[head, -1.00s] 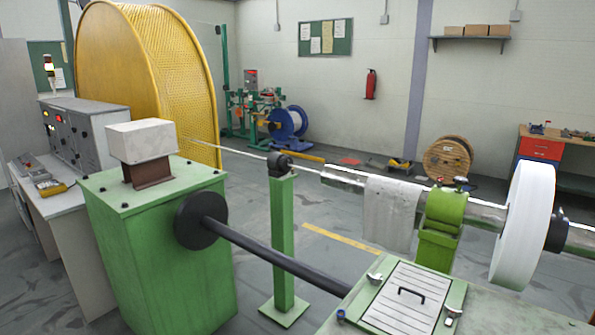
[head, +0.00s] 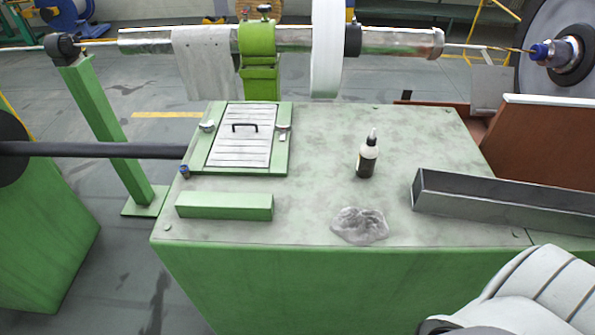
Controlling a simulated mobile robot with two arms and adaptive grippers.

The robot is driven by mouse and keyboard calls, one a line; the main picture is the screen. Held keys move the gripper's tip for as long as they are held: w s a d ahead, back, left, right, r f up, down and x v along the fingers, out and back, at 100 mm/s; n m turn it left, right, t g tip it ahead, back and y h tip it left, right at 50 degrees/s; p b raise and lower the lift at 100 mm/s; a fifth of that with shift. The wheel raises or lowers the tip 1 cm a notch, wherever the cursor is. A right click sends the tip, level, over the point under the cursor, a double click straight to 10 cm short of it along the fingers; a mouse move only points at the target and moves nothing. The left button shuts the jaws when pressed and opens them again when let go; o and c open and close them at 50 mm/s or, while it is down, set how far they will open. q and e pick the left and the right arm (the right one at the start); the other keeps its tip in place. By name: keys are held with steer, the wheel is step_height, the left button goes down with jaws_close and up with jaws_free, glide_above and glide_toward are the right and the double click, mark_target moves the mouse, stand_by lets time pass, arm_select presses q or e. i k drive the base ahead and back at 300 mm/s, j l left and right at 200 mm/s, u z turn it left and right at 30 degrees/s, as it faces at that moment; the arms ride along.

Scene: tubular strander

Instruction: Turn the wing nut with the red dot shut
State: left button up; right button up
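A green bearing block (head: 257,40) holds the shiny tube at the top of the head view. I see no red dot on these. Neither gripper shows; only my white arm link is at bottom right.
The cabinet top (head: 320,135) carries a dark bottle (head: 367,156), a crumpled clear lump (head: 360,225), a green bar (head: 225,206) and a grey metal channel (head: 500,200). A white disc (head: 325,50) and a hanging grey cloth (head: 206,65) are on the tube line above.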

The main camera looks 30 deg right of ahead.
mark_target(284, 129)
steer(key=z, duration=0.9)
steer(key=l+z, duration=0.7)
